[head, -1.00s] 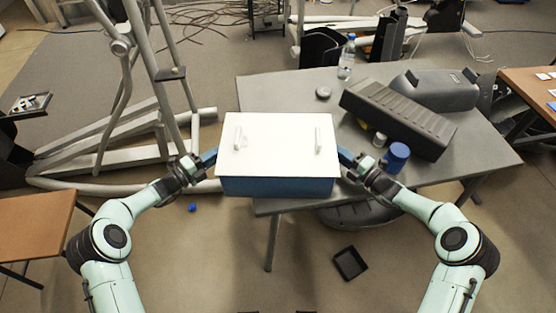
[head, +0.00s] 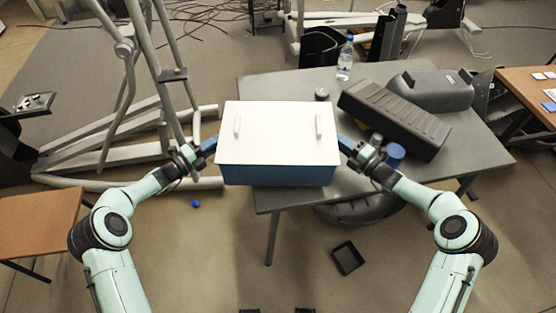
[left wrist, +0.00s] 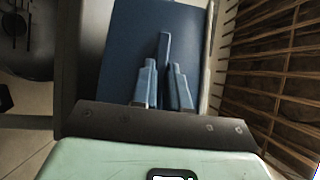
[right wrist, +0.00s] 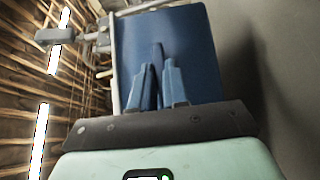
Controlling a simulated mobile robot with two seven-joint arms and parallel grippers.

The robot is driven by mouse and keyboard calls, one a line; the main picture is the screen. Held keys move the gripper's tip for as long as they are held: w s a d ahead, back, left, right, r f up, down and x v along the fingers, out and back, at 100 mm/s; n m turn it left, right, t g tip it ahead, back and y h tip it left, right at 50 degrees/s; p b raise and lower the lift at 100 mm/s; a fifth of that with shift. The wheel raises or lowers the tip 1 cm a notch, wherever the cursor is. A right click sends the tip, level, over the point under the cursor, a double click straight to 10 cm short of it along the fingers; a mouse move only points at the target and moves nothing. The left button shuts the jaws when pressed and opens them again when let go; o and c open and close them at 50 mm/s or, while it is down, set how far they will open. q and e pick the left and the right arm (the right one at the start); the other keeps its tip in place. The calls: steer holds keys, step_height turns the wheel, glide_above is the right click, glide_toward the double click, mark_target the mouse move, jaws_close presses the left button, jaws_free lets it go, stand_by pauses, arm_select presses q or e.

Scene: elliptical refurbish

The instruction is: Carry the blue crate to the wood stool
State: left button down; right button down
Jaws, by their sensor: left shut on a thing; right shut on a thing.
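The blue crate (head: 277,175) has a white lid (head: 277,130) with two small handles. It is held up between my grippers, over the near left part of the grey table. My left gripper (head: 207,146) is shut on the crate's left side. My right gripper (head: 347,146) is shut on its right side. In the left wrist view the crate's blue wall (left wrist: 130,45) lies beyond the fingers, with a blue bar between them. The right wrist view shows the opposite wall (right wrist: 195,40) likewise. A wooden-topped seat (head: 38,222), seemingly the wood stool, stands at the left edge, partly cut off.
The grey table (head: 440,180) holds a bottle (head: 345,60), a long black case (head: 395,118) and a blue mug (head: 394,155) by my right gripper. A grey exercise-machine frame (head: 120,165) stands left. A black tray (head: 347,258) and blue cap (head: 195,204) lie on the floor.

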stand_by(0.3)
